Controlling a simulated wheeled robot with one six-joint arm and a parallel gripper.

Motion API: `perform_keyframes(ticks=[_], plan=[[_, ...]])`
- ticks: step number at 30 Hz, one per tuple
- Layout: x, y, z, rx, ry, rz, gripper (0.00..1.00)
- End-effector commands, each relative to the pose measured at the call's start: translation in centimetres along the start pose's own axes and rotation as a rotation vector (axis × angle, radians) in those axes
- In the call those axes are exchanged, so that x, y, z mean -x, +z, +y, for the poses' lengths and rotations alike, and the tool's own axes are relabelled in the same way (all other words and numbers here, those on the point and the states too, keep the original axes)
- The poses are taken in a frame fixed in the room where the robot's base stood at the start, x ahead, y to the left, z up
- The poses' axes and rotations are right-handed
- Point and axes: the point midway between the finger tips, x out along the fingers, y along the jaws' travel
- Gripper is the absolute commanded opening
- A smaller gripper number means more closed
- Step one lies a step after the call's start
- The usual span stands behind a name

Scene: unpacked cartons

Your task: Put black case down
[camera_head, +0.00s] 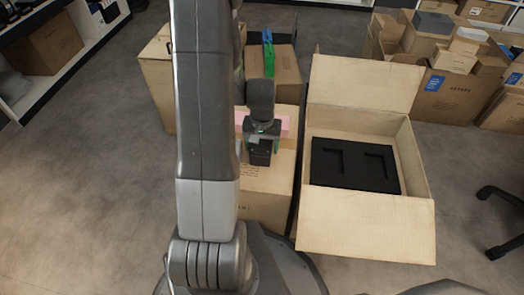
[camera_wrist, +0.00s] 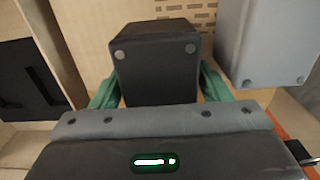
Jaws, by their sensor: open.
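The black case (camera_wrist: 157,65) stands on top of a closed cardboard carton (camera_head: 262,205). It also shows in the head view (camera_head: 261,154), just below my gripper (camera_head: 262,145). In the wrist view, the green fingers of my gripper (camera_wrist: 158,92) are open, one on each side of the case's near part. Whether either finger touches the case cannot be told. The gripper body hides the case's near end, and my arm covers part of the carton in the head view.
A grey case (camera_wrist: 266,42) stands beside the black one. A pink box (camera_head: 284,126) lies behind my gripper. An open carton (camera_head: 365,228) with a black foam insert (camera_head: 352,166) stands to the right. More cartons (camera_head: 448,98) stand at the back right. The floor at left is clear.

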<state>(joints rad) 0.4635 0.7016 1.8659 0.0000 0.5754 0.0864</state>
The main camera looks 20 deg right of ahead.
Motion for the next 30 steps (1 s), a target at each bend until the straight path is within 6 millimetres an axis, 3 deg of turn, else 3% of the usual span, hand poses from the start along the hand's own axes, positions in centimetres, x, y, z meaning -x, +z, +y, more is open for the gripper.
perform_keyframes(ticks=[6, 14, 22, 30], plan=[[-0.1, 0.0, 0.0, 0.0, 0.0, 0.002, 0.7], [-0.1, 0.0, 0.0, 0.0, 0.0, 0.002, 0.23], [0.7, -0.1, 0.0, 0.0, 0.0, 0.003, 0.23], [6.0, -0.1, 0.0, 0.0, 0.0, 0.006, 0.23]])
